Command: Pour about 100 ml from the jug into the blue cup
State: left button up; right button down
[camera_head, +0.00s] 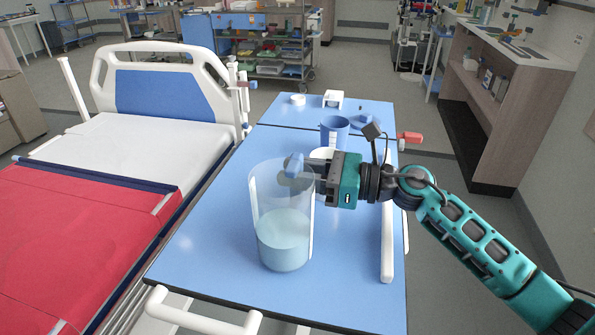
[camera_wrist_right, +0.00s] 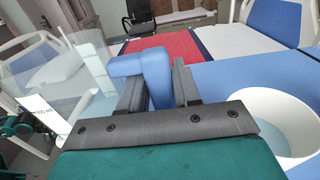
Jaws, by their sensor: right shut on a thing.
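The clear jug (camera_head: 283,242) stands upright near the front of the blue table, with pale blue liquid in its lower part. I cannot tell whether its base touches the table. My right gripper (camera_head: 308,177) is shut on the jug's blue handle (camera_head: 293,166). In the right wrist view, the handle (camera_wrist_right: 143,68) sits between the fingers (camera_wrist_right: 155,88), and the jug's clear wall (camera_wrist_right: 62,75) is at the left. The blue cup (camera_head: 335,128) stands upright behind my gripper, with a pale strip on its side. My left gripper is out of view.
A white round vessel (camera_head: 322,154) is partly hidden behind my right gripper; its rim (camera_wrist_right: 285,95) shows in the right wrist view. A white block (camera_head: 333,98) and white ring (camera_head: 298,100) lie at the table's far end. A bed (camera_head: 130,140) stands left. The table's front left is clear.

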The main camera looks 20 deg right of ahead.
jog(key=shift+f, duration=0.15)
jog(key=c, duration=1)
grip_release()
jog(key=shift+o, duration=1.4)
jog(key=shift+f, duration=0.1)
